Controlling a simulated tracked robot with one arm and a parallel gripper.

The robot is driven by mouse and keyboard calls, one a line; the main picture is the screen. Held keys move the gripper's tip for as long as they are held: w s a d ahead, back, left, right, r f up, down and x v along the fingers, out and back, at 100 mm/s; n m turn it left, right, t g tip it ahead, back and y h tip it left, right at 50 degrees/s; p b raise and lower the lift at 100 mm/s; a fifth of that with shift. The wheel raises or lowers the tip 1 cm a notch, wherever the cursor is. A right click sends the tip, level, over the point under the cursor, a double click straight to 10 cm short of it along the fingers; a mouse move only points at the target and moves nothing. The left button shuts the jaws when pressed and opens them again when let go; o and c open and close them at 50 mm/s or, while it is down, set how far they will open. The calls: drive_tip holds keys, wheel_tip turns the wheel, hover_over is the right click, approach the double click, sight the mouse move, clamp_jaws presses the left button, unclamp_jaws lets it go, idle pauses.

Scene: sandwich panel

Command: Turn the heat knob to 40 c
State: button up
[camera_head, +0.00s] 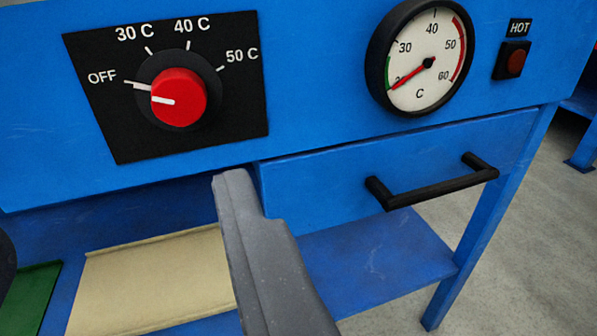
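The red heat knob (178,98) sits on a black dial plate (225,125) on the blue panel, at the upper left. The plate is marked OFF, 30 C, 40 C and 50 C. The knob's white pointer line faces left, toward the OFF mark. The 40 C mark (191,25) is above the knob, slightly right. My gripper (236,185) shows as a grey finger shape rising from the bottom, its tip below and right of the knob, apart from it in the picture. I cannot tell whether it is open or shut.
A round gauge (422,58) at the upper right has its red needle at the low end. A red HOT lamp (515,62) is beside it. A drawer with a protruding black handle (435,187) is below. A beige board (155,280) and green piece (28,300) lie lower left.

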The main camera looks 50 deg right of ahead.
sight(179, 106)
drive_tip(key=shift+h, duration=0.3)
drive_tip(key=x, duration=0.4)
drive_tip(key=f+b+x, duration=0.1)
drive_tip(key=x, duration=0.3)
drive_tip(key=d+x, duration=0.1)
drive_tip(key=x, duration=0.4)
drive_tip(key=shift+s+f+b, duration=0.3)
drive_tip(key=shift+s+b, duration=0.05)
